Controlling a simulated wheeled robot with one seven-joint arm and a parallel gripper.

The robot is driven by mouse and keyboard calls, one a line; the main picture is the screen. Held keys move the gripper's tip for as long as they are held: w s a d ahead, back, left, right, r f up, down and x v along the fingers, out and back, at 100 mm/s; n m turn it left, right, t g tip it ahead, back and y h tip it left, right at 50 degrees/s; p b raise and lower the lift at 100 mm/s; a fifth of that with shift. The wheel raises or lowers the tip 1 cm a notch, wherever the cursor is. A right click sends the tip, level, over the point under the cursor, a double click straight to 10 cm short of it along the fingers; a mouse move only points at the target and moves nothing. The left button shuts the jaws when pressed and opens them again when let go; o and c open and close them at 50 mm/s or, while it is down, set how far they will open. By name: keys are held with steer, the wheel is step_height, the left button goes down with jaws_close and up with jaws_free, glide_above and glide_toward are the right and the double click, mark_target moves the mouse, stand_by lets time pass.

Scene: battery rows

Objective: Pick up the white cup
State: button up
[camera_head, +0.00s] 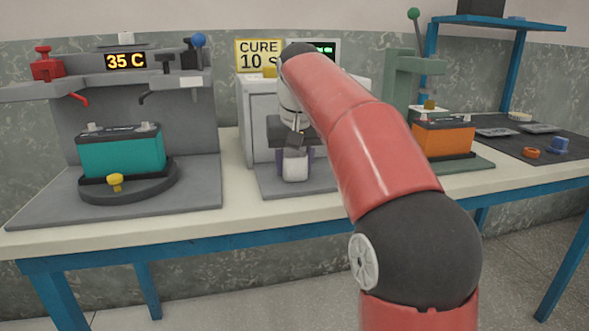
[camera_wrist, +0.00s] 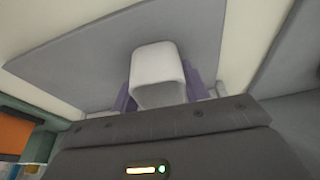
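The white cup (camera_head: 295,165) is at the front of the grey tray in front of the cure machine. In the wrist view the cup (camera_wrist: 158,72) shows large in the upper middle, its lower part cut off by the dark gripper body. My gripper (camera_head: 294,147) is right at the cup, its dark body directly above it. Purple parts (camera_wrist: 188,84) show close on both sides of the cup; I cannot tell whether they are finger pads or a holder. The fingertips are not clear, so whether they press on the cup is hidden.
A teal battery (camera_head: 121,152) sits on a round dark stand at the left, under the 35 C fixture (camera_head: 125,61). An orange battery (camera_head: 443,139) stands at the right by a green press (camera_head: 404,82). The cure machine (camera_head: 259,117) stands close behind the cup.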

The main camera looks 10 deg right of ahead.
steer(key=c, duration=0.3)
steer(key=shift+r, duration=0.1)
steer(key=shift+c, duration=0.2)
